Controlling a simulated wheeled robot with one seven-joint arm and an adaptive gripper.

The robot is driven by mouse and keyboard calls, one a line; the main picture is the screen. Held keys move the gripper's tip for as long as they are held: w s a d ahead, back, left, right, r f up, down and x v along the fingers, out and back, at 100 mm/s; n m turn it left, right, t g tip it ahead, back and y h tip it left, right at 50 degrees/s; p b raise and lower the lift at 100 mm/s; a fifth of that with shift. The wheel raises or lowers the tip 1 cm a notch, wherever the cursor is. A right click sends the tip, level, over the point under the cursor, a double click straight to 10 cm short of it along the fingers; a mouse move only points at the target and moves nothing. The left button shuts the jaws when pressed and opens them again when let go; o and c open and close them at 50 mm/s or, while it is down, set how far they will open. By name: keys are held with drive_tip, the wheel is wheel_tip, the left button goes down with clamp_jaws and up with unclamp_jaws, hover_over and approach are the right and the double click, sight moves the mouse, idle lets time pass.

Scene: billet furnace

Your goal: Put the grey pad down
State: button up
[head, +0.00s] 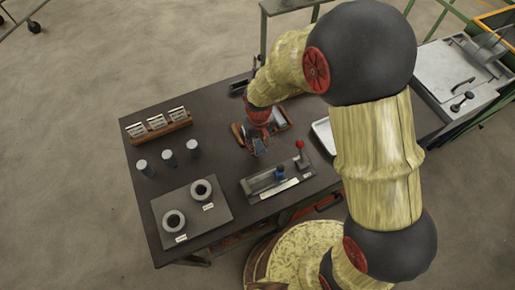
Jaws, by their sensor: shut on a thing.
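My gripper (259,146) points down at the middle of the dark table (225,108), at the end of my yellow sleeved arm. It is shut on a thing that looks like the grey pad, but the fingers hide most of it. I cannot tell whether the pad touches anything below. A brown wooden holder (237,134) lies right at the gripper, partly hidden by it, with greyish pieces (279,118) in its right part.
Left are a wooden rack (160,126) of pale plates, several grey cylinders (168,158) and a dark plate (222,222) with two rings. A pale tray (324,135) lies right, partly behind my arm.

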sight(257, 145)
drive_tip(key=shift+w+a+f, duration=0.1)
drive_tip(key=shift+a+f, duration=0.1)
drive_tip(key=shift+f, duration=0.15)
drive_tip(key=shift+f+b, duration=0.4)
drive_tip(key=shift+f, duration=1.05)
drive_tip(key=shift+f, duration=0.15)
drive_tip(key=o, duration=0.8)
drive_tip(key=shift+o, duration=0.2)
